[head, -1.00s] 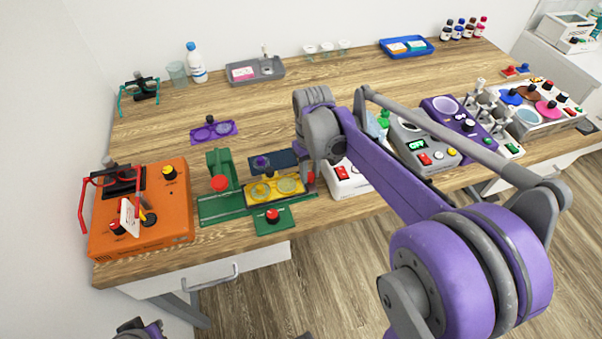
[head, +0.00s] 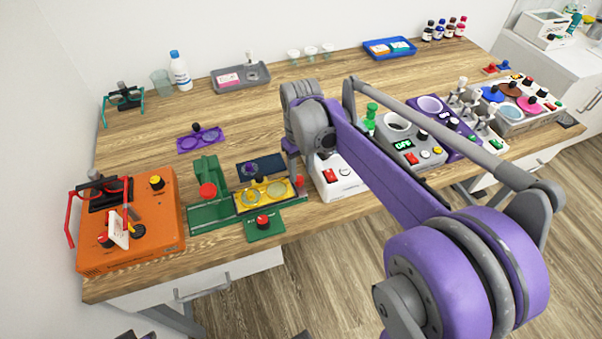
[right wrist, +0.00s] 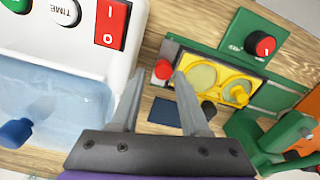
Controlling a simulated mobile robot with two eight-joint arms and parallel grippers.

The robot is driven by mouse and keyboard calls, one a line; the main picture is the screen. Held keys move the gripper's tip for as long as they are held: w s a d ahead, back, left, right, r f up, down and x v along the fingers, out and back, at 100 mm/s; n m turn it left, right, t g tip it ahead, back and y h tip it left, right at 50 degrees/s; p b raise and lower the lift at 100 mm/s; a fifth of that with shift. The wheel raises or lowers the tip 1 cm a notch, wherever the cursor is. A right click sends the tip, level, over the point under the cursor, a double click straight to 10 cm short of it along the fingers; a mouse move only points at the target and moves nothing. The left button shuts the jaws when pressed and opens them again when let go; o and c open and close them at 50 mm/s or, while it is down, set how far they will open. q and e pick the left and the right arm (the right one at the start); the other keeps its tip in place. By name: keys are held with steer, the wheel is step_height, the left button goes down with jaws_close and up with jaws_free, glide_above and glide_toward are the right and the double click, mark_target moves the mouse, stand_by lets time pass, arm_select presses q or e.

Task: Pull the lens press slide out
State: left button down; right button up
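The green lens press (head: 207,178) stands near the table's front edge, right of the orange box; its upright also shows in the right wrist view (right wrist: 262,135). A yellow plate with two round lenses (head: 264,193) lies on its green rail (head: 213,219). A red knob (head: 300,181) is at the plate's right end. My right gripper (head: 292,165) is above that knob, mostly hidden by its wrist. In the right wrist view my right gripper (right wrist: 159,75) is open, with the red knob (right wrist: 163,70) between the fingertips in the picture; contact cannot be told. My left gripper is not recognisable.
A green plate with a red knob (head: 263,222) lies in front of the rail, and a dark blue plate (head: 250,170) behind it. A white device (head: 340,181) stands close right of my gripper. An orange box (head: 150,245) is left.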

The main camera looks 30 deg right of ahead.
step_height(320, 180, up, 8)
steer(key=shift+r, duration=0.25)
stand_by(0.5)
steer(key=s+a+f+t+p, duration=0.1)
steer(key=s+a+f+t, duration=0.4)
steer(key=s+a+f, duration=0.6)
steer(key=s, duration=0.3)
steer(key=shift+s+f, duration=0.35)
steer(key=shift+s, duration=0.05)
steer(key=shift+a, duration=0.1)
stand_by(1.1)
